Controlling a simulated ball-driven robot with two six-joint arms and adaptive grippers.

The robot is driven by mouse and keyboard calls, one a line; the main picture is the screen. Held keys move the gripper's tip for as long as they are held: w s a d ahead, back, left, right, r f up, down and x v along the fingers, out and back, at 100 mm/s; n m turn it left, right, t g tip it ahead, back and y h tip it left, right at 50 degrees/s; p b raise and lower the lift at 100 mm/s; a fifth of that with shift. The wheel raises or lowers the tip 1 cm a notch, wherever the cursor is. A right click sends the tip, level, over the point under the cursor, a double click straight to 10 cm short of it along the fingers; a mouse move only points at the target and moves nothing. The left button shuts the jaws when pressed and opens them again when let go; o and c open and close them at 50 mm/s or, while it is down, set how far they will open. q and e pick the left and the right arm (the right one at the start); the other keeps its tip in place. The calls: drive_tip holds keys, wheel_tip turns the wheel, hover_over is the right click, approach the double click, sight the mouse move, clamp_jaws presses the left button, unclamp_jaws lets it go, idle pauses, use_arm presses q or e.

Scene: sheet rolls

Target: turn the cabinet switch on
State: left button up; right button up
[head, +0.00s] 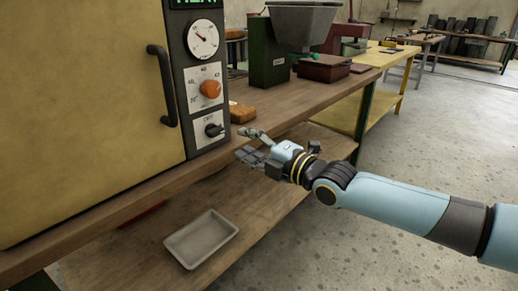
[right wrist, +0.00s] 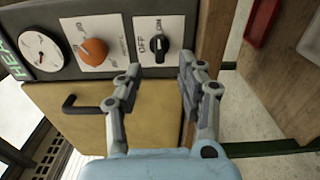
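The cabinet switch (head: 213,130) is a black rotary knob on a white plate, low on the cabinet's dark control strip. In the right wrist view the switch (right wrist: 162,44) shows OFF and ON labels beside it; I cannot tell surely which one it points at. My right gripper (head: 243,143) is open and empty, to the right of and slightly below the switch in the head view. In the right wrist view its two fingers (right wrist: 160,67) are spread, with the switch beyond the gap between the tips, apart from them. My left gripper is not in view.
The yellow cabinet (head: 80,110) has a black door handle (head: 162,85). Above the switch are an orange knob (head: 210,89) and a round gauge (head: 203,38). An orange-brown block (head: 242,113) lies on the bench (head: 300,98) nearby. A grey tray (head: 201,239) sits on the lower shelf.

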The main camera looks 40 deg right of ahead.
drive_tip(key=shift+s+d, duration=0.1)
drive_tip(key=shift+s, duration=1.55)
drive_tip(key=s+f+m+g+h, duration=0.1)
drive_tip(key=s+f+m+g, duration=0.3)
drive_tip(key=f, duration=0.6)
drive_tip(key=s+f+m+g+h, duration=0.1)
drive_tip(key=s+f, duration=0.4)
drive_tip(key=f, duration=0.6)
drive_tip(key=s+f+m+g+h, duration=0.1)
drive_tip(key=s+f+m+g, duration=0.3)
drive_tip(key=f, duration=0.6)
drive_tip(key=s+a+f+m+g, duration=0.2)
drive_tip(key=s+f, duration=0.3)
drive_tip(key=s, duration=0.5)
drive_tip(key=s+a+f+m+g, duration=0.2)
drive_tip(key=s+f, duration=0.4)
drive_tip(key=s, duration=0.5)
drive_tip(key=s+a+f+m+g, duration=0.3)
drive_tip(key=s+f+m+g, duration=0.1)
drive_tip(key=s, duration=0.7)
wheel_tip(320, 180, down, 2)
drive_tip(key=shift+f+m+y, duration=0.1)
drive_tip(key=shift+m+y, duration=0.2)
drive_tip(key=shift+m, duration=0.5)
